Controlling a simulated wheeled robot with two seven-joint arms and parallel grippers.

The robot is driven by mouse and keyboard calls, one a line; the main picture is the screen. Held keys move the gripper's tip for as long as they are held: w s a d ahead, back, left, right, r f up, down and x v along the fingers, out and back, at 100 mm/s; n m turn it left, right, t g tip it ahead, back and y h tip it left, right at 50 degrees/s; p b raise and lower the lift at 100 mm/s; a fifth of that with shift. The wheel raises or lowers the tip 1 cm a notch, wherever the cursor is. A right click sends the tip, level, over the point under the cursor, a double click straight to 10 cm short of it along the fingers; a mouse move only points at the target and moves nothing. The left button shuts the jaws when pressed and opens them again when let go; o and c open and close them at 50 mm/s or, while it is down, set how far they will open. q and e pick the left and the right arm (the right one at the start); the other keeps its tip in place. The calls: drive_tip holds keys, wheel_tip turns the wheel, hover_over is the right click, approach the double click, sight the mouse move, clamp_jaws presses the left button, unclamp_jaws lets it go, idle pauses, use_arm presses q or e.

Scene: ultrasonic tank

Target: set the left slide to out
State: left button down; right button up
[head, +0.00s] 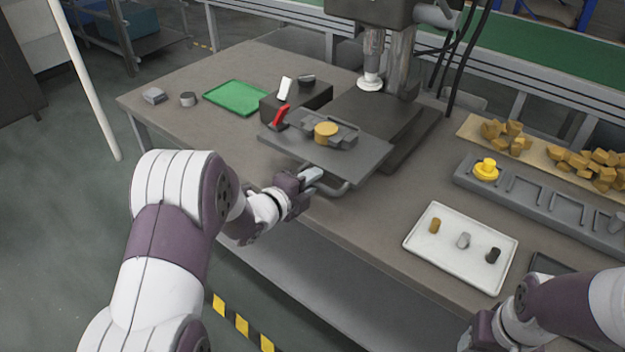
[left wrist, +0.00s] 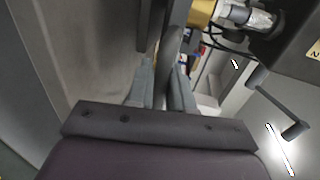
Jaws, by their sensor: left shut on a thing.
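The left slide shows in the head view as a grey plate (head: 371,163) in front of the press's dark base. It carries a grey fixture (head: 345,141) with a round tan piece (head: 326,129) on top. A grey bar handle (head: 343,190) runs along its front edge. My left gripper (head: 314,174) is at the handle's left part and shut on it. In the left wrist view a grey bar (left wrist: 166,92) stands between the two fingers. How far the slide is drawn out is hard to judge. My right gripper (head: 470,341) is cut off at the bottom edge.
A red lever (head: 280,115) stands by a black box (head: 312,98) behind the plate. A green mat (head: 235,97) lies to the left. A white tray (head: 461,262) with three small parts and a grey rack (head: 535,195) lie to the right. The near left tabletop is clear.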

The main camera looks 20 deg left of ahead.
use_arm(q)
drive_tip(key=c, duration=1.3)
unclamp_jaws()
drive_tip(key=shift+s+f, duration=0.1)
drive_tip(key=shift+f, duration=0.15)
drive_tip(key=shift+o, duration=0.6)
drive_tip(key=shift+s+a+r, duration=0.1)
drive_tip(key=shift+s+r, duration=0.1)
drive_tip(key=v, duration=1.2)
drive_tip(key=shift+s, duration=0.35)
